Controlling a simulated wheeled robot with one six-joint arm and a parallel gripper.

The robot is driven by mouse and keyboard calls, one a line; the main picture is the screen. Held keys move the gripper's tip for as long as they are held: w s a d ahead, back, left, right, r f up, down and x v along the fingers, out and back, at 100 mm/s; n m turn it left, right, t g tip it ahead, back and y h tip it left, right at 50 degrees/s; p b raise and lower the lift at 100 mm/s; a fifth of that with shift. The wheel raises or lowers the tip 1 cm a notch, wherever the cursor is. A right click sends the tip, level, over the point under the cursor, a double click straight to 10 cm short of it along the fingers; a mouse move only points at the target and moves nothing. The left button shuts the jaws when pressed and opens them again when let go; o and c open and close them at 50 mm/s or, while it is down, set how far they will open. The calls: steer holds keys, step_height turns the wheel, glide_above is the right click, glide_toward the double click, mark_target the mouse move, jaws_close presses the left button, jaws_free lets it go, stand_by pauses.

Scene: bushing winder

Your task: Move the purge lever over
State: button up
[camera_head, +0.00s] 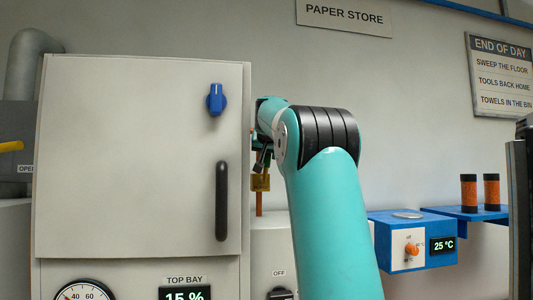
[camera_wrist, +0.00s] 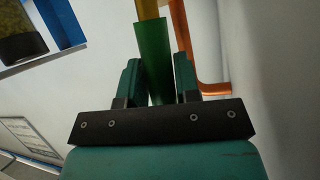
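A green round grip (camera_wrist: 153,62) on a yellow bar (camera_wrist: 148,8) shows in the wrist view; I take it for the purge lever, though no purge label is readable. My gripper (camera_wrist: 158,75) has its two green fingers on either side of this grip. A gap shows on the right side of the grip, so the fingers look open around it. In the head view my gripper (camera_head: 262,158) is mostly hidden by my wrist, just right of the cabinet. A brass-coloured block (camera_head: 260,182) on a copper pipe (camera_head: 259,205) shows below it.
A grey cabinet (camera_head: 130,150) with a black handle (camera_head: 222,200) and blue knob (camera_head: 216,100) stands close left. Right are a blue-framed unit (camera_head: 408,252) reading 25 °C and a blue shelf (camera_head: 465,213) with two orange spools. An orange pipe (camera_wrist: 210,88) runs near the fingers.

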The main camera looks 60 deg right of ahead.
steer(key=o, duration=0.3)
steer(key=shift+b+v, duration=1.3)
steer(key=shift+v, duration=2.45)
